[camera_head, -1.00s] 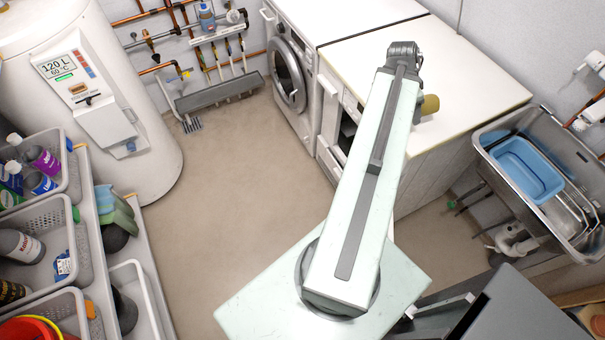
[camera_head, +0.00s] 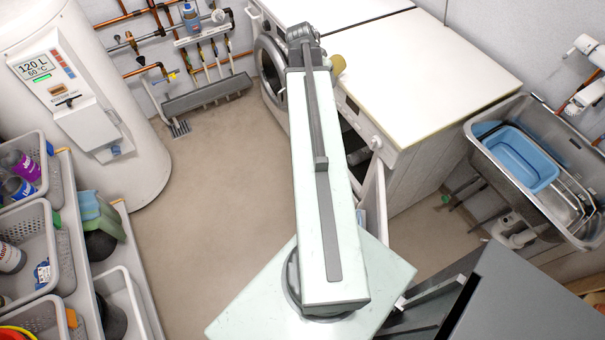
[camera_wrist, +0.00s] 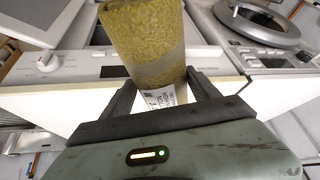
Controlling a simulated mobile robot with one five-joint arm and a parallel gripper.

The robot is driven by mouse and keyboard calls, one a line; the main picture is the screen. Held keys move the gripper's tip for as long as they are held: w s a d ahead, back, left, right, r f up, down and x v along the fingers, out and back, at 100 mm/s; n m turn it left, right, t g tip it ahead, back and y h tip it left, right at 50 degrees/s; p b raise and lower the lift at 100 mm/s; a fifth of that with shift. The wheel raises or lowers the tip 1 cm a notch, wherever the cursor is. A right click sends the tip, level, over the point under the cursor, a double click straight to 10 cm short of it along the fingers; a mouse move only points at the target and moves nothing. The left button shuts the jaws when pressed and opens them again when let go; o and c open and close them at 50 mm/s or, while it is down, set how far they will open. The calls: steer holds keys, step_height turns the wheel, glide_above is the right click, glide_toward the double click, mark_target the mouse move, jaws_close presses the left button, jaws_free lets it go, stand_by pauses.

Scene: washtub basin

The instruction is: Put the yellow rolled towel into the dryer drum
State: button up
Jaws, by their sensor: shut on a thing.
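The yellow rolled towel (camera_wrist: 148,38) is held between the two fingers of my gripper (camera_wrist: 160,92), with a white label near the grip. In the head view, a piece of the towel (camera_head: 338,65) shows just right of my arm's end, near the front edge of the machine tops; my arm hides the jaws there. The right white machine (camera_head: 440,75) has its door (camera_head: 373,205) standing open and a dark opening (camera_head: 354,150), partly hidden by my arm. The left machine (camera_head: 266,35) has a round door that looks shut. Which one is the dryer I cannot tell for certain.
A metal sink (camera_head: 480,135) with a blue basin (camera_head: 515,160) stands at the right. A water heater (camera_head: 75,100) and shelves with baskets (camera_head: 28,228) are at the left. The floor (camera_head: 210,190) left of my arm is clear.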

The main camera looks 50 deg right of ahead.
steer(key=w+a+f+b, duration=0.6)
steer(key=w+f+b, duration=0.3)
steer(key=f+b, duration=0.3)
steer(key=s+a+f+m+g+h+b, duration=0.1)
steer(key=s+f+m+b, duration=0.2)
steer(key=f+b, duration=0.8)
steer(key=s+a+f+m+g+h+b, duration=0.1)
steer(key=s+f+m+g+b, duration=0.1)
steer(key=f+b, duration=1)
steer(key=s+a+f+m+g+h+b, duration=0.1)
steer(key=s+f+m+g+b, duration=0.1)
steer(key=f+b, duration=1)
steer(key=s+m+b, duration=0.1)
steer(key=s+b, duration=0.1)
steer(key=b, duration=0.3)
steer(key=shift+a+f+m, duration=0.2)
steer(key=shift+a+m, duration=0.1)
steer(key=s+d, duration=0.4)
steer(key=d, duration=0.7)
steer(key=s+d, duration=0.4)
steer(key=d, duration=0.8)
steer(key=s+d, duration=0.4)
steer(key=d, duration=0.8)
steer(key=o, duration=1.6)
